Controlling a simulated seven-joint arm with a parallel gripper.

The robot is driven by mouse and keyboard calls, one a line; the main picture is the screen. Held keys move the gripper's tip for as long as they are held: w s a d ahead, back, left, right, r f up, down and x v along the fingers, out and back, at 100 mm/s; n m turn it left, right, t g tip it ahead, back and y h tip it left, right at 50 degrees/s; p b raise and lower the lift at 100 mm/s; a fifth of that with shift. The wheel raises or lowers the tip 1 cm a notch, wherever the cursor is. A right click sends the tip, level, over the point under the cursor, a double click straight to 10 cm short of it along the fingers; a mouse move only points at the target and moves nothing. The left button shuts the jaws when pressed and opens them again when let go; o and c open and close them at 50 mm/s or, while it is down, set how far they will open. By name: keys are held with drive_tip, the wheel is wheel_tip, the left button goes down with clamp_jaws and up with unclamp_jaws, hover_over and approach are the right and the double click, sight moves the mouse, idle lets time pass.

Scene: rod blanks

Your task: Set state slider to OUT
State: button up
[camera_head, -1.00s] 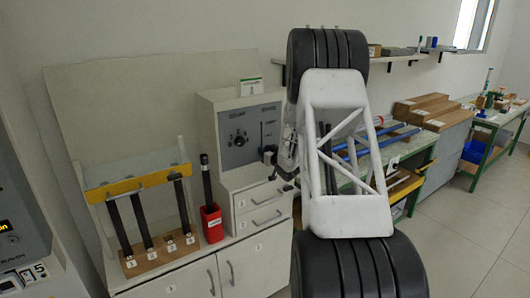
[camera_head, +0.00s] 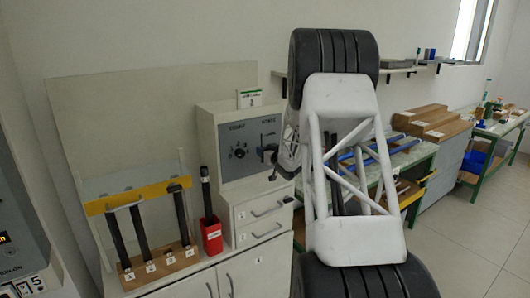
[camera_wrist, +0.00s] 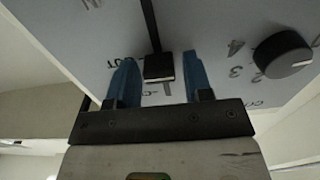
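The control panel (camera_head: 232,168) is a grey plate on a white cabinet, with a dial and a vertical slider slot. In the wrist view, the state slider (camera_wrist: 160,67) is a black square knob at the end of a dark slot. A label beside it, partly hidden by a finger, seems to read OUT. My gripper (camera_wrist: 160,80) has two blue fingers, one on each side of the knob. They stand apart, with visible gaps to the knob. In the head view my gripper (camera_head: 272,162) is small and dark at the panel's right edge.
A black dial (camera_wrist: 283,54) with numbers sits right of the slider. A red holder (camera_head: 211,236) with a dark rod and a rack (camera_head: 160,268) of several rods stand left of the panel. Drawers (camera_head: 262,208) are below. A workbench is at right.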

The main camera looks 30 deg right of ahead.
drive_tip(key=shift+o, duration=0.6)
drive_tip(key=s, duration=0.7)
drive_tip(key=shift+s, duration=0.4)
drive_tip(key=shift+a+r, duration=0.1)
drive_tip(key=s+a+r+m+g+h, duration=0.1)
drive_tip(key=s+a+r+g, duration=0.2)
drive_tip(key=a, duration=0.4)
drive_tip(key=s+a+r+g+h, duration=0.1)
drive_tip(key=s+a+r, duration=0.3)
drive_tip(key=s+a, duration=0.3)
drive_tip(key=s+a+r+m+g+h, duration=0.1)
drive_tip(key=s+a+r+g, duration=0.15)
drive_tip(key=a, duration=0.55)
drive_tip(key=s+a+g+y, duration=0.1)
drive_tip(key=s+a+g, duration=0.2)
drive_tip(key=s+a, duration=0.4)
drive_tip(key=s+a+f+n+g+y, duration=0.1)
drive_tip(key=s+a+g, duration=0.2)
drive_tip(key=s+a, duration=0.5)
drive_tip(key=s+a+f+g, duration=0.1)
drive_tip(key=s+a+g, duration=0.2)
drive_tip(key=s, duration=1.9)
drive_tip(key=a, duration=0.4)
drive_tip(key=shift+s+a+f+n+y, duration=0.15)
drive_tip(key=shift+s+a+n+y, duration=0.2)
drive_tip(key=shift+n+y, duration=0.05)
